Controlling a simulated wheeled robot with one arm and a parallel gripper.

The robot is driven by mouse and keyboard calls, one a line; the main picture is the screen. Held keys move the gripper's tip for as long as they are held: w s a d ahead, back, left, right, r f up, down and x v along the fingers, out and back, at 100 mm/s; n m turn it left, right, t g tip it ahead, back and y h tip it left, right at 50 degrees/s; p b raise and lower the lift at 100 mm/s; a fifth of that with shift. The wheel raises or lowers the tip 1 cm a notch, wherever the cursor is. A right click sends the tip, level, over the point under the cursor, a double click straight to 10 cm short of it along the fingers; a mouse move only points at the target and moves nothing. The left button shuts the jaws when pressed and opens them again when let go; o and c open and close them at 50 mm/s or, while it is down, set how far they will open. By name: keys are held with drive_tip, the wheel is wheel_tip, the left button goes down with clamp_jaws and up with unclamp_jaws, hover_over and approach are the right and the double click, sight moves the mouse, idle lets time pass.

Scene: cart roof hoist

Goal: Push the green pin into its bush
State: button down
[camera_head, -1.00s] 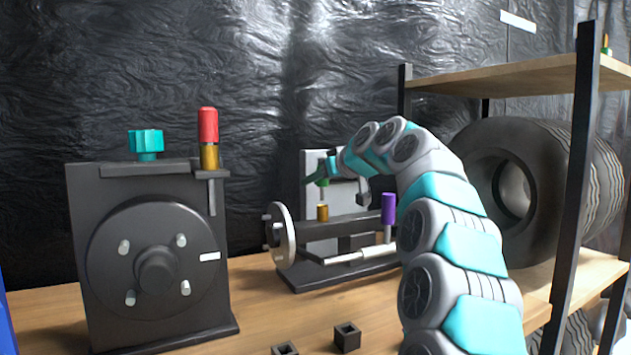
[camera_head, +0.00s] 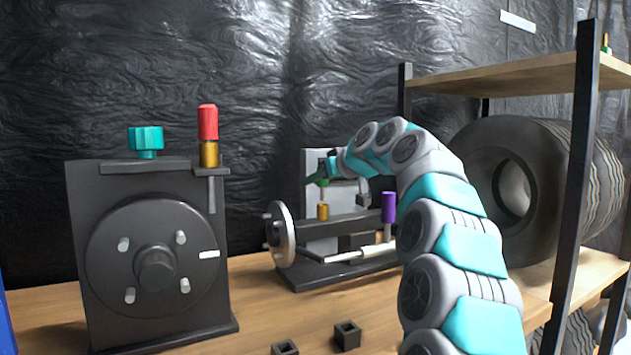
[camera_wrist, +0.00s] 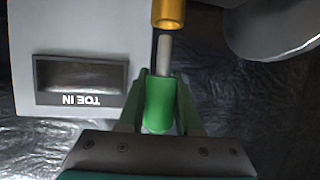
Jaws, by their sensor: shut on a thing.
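My gripper (camera_wrist: 160,105) is shut on the green pin (camera_wrist: 158,112), with a finger on each side of its green head. The pin's grey shank (camera_wrist: 164,55) sticks out past the fingertips, towards the brass bush (camera_wrist: 168,12). A small gap shows between the shank's end and the bush's rim, and the two look nearly in line. In the head view, my gripper (camera_head: 320,178) holds the pin (camera_head: 324,183) just above the bush (camera_head: 323,211), which stands on the dark bar of the rig. The arm partly hides the area behind.
A purple pin (camera_head: 388,207) stands on the same rig, close to my arm. A white handwheel (camera_head: 281,234) is at its left end. A "TOE IN" panel (camera_wrist: 50,102) lies beside the pin. A dark housing with a red pin (camera_head: 208,123) stands left; a tyre shelf (camera_head: 480,84) is right.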

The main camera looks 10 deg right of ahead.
sight(324, 192)
drive_tip(key=shift+f+b, duration=1.6)
drive_tip(key=shift+f, duration=0.35)
drive_tip(key=c, duration=0.5)
unclamp_jaws()
drive_tip(key=shift+r, duration=0.1)
drive_tip(key=shift+v, duration=3.9)
